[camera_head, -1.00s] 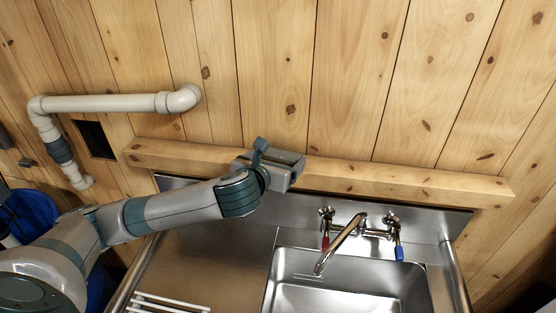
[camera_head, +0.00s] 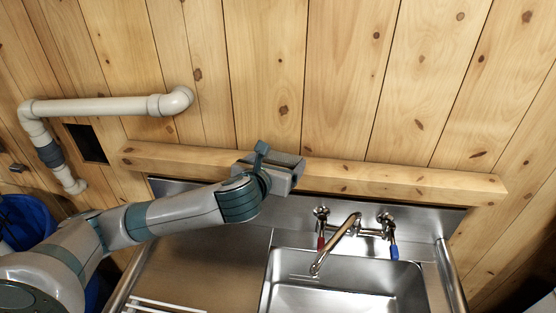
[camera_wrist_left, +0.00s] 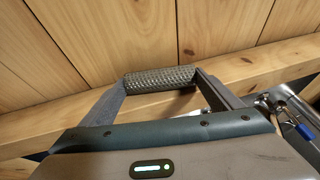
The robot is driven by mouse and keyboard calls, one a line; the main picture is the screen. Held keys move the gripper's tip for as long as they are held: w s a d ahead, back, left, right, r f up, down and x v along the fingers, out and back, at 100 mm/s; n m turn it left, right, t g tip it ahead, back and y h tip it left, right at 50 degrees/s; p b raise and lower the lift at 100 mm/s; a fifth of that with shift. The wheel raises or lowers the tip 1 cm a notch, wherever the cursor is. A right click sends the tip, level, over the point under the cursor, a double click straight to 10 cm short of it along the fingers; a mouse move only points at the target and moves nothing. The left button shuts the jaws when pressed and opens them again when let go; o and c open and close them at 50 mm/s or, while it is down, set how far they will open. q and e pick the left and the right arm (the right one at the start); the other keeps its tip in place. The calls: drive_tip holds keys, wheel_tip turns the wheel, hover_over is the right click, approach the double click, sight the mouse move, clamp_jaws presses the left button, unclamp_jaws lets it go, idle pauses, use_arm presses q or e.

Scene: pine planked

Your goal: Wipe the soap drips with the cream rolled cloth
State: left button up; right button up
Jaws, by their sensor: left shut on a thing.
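My left gripper (camera_head: 285,165) is in front of the wooden ledge behind the sink, left of the taps. In the left wrist view its two fingers (camera_wrist_left: 160,78) are shut on the rolled cloth (camera_wrist_left: 160,76), a short roll with a woven texture that looks grey-beige in this light. The roll lies crosswise between the fingertips, with the planked wall and ledge behind it. I cannot make out the cloth in the head view, and whether it touches the wood is unclear. I cannot make out any soap drips. My right gripper is not in view.
The wooden ledge (camera_head: 400,182) runs along the wall above the steel sink (camera_head: 340,292). The faucet (camera_head: 338,243), with red and blue handles, stands right of my gripper. A white pipe (camera_head: 95,107) and blue bin (camera_head: 28,222) are at left. The steel drainboard (camera_head: 205,258) looks mostly clear.

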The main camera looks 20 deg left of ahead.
use_arm(q)
drive_tip(key=shift+s+d+f, duration=0.1)
drive_tip(key=shift+s+d, duration=0.15)
drive_tip(key=shift+s, duration=0.65)
drive_tip(key=shift+s+d+f, duration=0.1)
drive_tip(key=shift+s+d, duration=0.1)
drive_tip(key=shift+s, duration=0.65)
drive_tip(key=shift+r, duration=3.1)
drive_tip(key=shift+r, duration=1.5)
drive_tip(key=shift+f, duration=0.1)
